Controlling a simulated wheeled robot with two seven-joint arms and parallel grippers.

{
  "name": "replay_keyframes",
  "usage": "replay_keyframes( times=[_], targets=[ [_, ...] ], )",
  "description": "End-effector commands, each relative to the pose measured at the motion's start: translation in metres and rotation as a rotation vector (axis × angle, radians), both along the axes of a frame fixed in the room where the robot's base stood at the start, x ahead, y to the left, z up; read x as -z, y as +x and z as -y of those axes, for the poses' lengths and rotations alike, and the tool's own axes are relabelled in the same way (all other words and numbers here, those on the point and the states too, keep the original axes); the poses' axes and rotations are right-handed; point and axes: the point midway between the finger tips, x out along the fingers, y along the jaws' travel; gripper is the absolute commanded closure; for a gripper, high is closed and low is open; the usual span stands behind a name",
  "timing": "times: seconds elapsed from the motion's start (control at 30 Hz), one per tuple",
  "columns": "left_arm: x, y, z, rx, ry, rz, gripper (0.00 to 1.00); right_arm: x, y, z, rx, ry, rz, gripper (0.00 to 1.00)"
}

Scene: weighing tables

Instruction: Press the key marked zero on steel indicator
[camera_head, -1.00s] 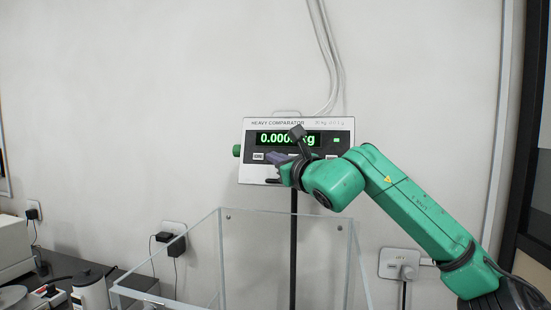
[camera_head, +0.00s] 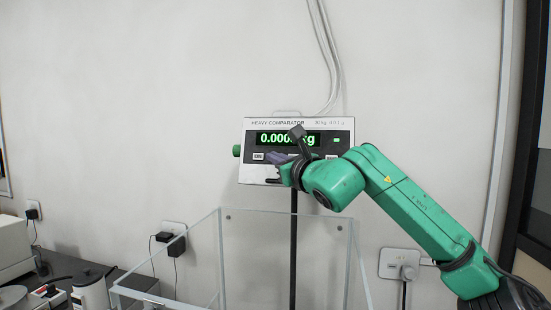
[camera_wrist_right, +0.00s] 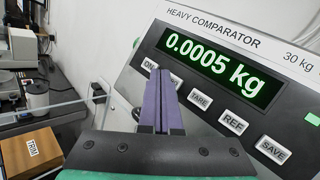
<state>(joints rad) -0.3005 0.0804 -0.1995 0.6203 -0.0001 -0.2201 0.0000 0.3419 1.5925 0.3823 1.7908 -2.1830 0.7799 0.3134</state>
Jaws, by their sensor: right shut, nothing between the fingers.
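The steel indicator (camera_head: 247,139), labelled HEAVY COMPARATOR, hangs on a black post in front of the wall. It also shows large in the right wrist view (camera_wrist_right: 290,100), where its green display (camera_wrist_right: 215,66) reads 0.0005 kg. My left gripper is out of view.
A clear-walled box (camera_head: 221,262) stands below the indicator. A bench with devices and a white jug-like container (camera_head: 92,292) is at the lower left. A wooden block marked TRIM (camera_wrist_right: 30,153) shows in the wrist view. Wall sockets and cables are behind.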

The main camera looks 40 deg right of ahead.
Motion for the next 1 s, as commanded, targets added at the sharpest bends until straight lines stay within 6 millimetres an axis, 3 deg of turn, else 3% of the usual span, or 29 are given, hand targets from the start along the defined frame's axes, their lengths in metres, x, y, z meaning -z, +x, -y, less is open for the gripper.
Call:
replay_keyframes(
  times=[1.0],
  targets=[
    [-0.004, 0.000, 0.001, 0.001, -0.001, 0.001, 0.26, 0.003, 0.007, 0.010, 0.000, 0.001, 0.000, 1.00]
  ],
)
